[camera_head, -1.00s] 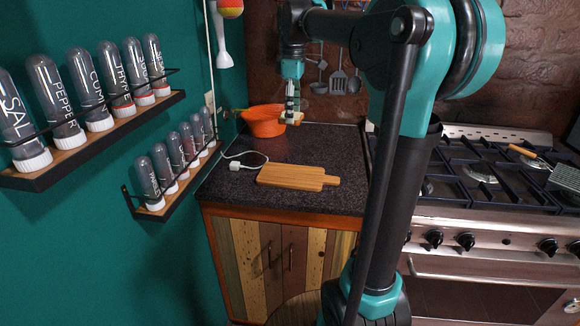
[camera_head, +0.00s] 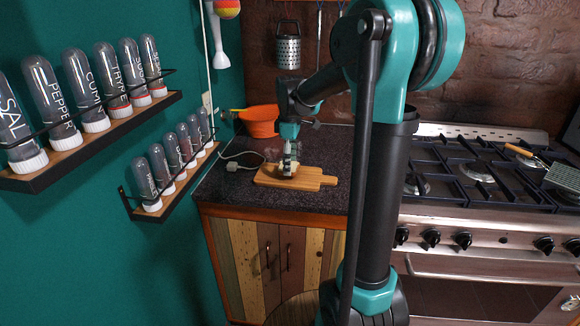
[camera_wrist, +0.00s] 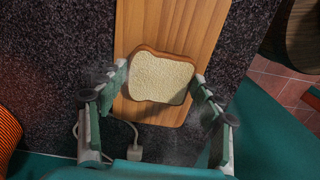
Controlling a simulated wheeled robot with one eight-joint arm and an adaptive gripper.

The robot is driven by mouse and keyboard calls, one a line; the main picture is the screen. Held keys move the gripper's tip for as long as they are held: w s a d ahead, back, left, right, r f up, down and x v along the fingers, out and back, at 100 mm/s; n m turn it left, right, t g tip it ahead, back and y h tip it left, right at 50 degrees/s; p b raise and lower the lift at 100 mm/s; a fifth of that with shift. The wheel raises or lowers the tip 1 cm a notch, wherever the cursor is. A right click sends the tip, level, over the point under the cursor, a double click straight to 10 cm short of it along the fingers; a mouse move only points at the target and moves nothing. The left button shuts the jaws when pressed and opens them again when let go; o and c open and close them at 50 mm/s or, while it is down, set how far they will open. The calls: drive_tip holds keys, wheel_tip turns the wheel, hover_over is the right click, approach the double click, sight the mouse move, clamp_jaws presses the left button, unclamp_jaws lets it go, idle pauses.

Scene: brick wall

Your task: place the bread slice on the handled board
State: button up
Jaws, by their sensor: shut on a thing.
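The bread slice (camera_wrist: 160,78), pale with a brown crust, is between the fingers of my gripper (camera_wrist: 160,86) in the wrist view. My gripper (camera_head: 289,167) is shut on the slice over the left part of the handled board (camera_head: 318,179) in the head view. The wooden board (camera_wrist: 165,25) lies below the slice in the wrist view. The slice (camera_head: 279,168) is partly hidden by the fingers in the head view. I cannot tell whether the slice touches the board.
An orange bowl (camera_head: 260,120) stands behind the board on the dark counter (camera_head: 222,188). A white cable with a plug (camera_head: 232,166) lies left of the board. A gas stove (camera_head: 470,170) is at right. Spice racks (camera_head: 85,140) hang on the left wall.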

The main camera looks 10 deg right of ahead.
drive_tip(key=shift+f, duration=0.7)
drive_tip(key=shift+f, duration=0.15)
drive_tip(key=o, duration=0.9)
wheel_tip(320, 180, up, 12)
drive_tip(key=shift+r, duration=0.2)
